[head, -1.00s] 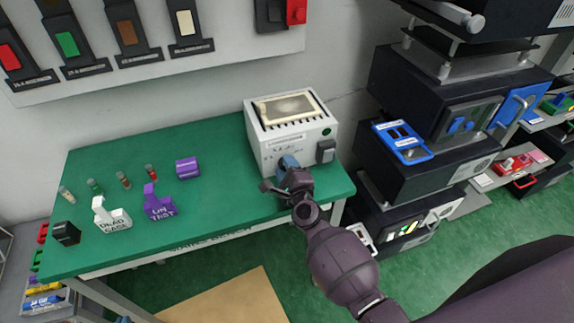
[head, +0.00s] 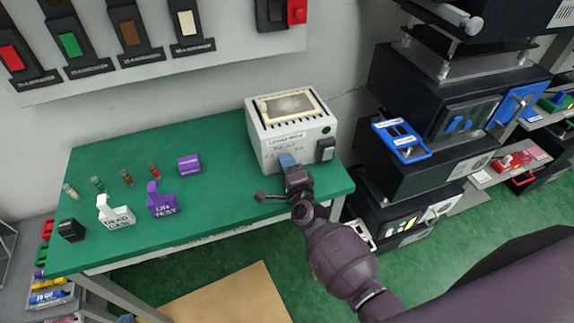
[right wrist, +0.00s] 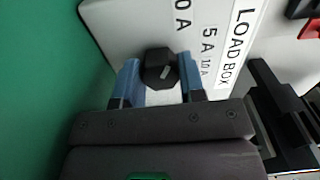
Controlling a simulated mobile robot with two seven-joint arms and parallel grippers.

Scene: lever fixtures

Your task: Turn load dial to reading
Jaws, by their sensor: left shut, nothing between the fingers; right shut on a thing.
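The load box (head: 275,145) is a light grey box with a window on top, standing at the right end of the green bench. Its front bears printed lettering, including "LOAD BOX" and ampere marks in the right wrist view. The load dial (right wrist: 160,69) is a small dark faceted knob with a pale pointer mark slanting to the upper right in that view. My right gripper (right wrist: 160,82) has its blue fingers on both sides of the dial and is shut on it. In the head view my right gripper (head: 288,162) hides the dial. My left gripper is not in view.
A green bench (head: 215,215) holds a purple fixture (head: 161,201), a white fixture (head: 115,211), a purple block (head: 189,165), a black block (head: 71,229) and several small vials. Dark stacked equipment (head: 405,175) stands right of the bench. The bench's middle front is clear.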

